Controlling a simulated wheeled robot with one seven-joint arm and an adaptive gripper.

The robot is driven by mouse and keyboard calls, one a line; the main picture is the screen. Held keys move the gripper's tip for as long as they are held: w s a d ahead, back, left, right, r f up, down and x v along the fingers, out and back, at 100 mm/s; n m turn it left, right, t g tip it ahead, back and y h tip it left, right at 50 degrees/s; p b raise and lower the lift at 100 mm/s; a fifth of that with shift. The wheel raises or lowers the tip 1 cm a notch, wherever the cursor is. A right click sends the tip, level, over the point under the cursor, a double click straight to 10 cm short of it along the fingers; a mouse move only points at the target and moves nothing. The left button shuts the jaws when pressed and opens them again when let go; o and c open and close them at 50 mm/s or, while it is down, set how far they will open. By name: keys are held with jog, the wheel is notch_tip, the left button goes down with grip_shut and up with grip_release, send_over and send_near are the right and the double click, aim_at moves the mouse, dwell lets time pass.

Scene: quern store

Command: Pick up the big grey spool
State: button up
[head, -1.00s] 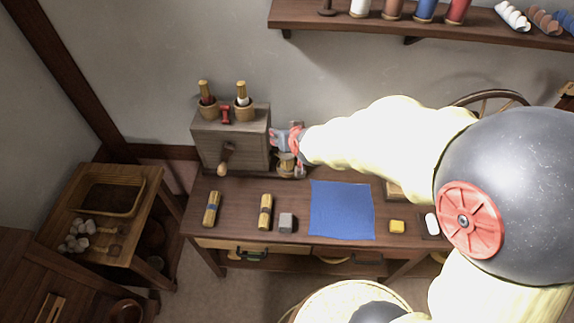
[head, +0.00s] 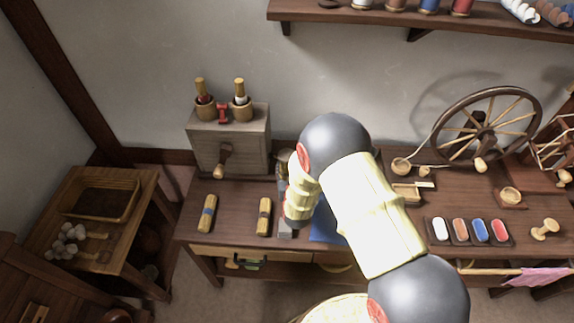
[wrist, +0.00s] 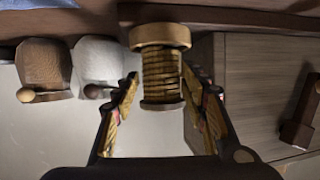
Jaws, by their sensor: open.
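In the wrist view my gripper (wrist: 165,88) is open. Its two fingers stand on either side of a spool-like thing (wrist: 161,66) with a wide, pale wooden end and a ridged, golden-brown body. I see gaps between it and both fingers, so it is not gripped. It looks brownish, not grey, and I cannot tell whether it is the big grey spool. In the head view my arm covers most of the gripper and this spot, just right of the grey wooden box (head: 229,147). No other clearly grey spool shows.
The grey box stands close on the right in the wrist view (wrist: 255,90), its handle (wrist: 300,110) beyond. In the head view, a spinning wheel (head: 487,126) and a colour tray (head: 468,243) are further right.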

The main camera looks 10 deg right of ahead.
aim_at(287, 164)
jog(key=b+x, duration=0.2)
jog(key=x, duration=0.3)
jog(key=shift+a, duration=0.15)
jog(key=shift+s+r, duration=0.1)
jog(key=shift+r, duration=0.05)
jog(key=shift+c, duration=0.6)
jog(key=c, duration=0.7)
jog(key=shift+c, duration=0.4)
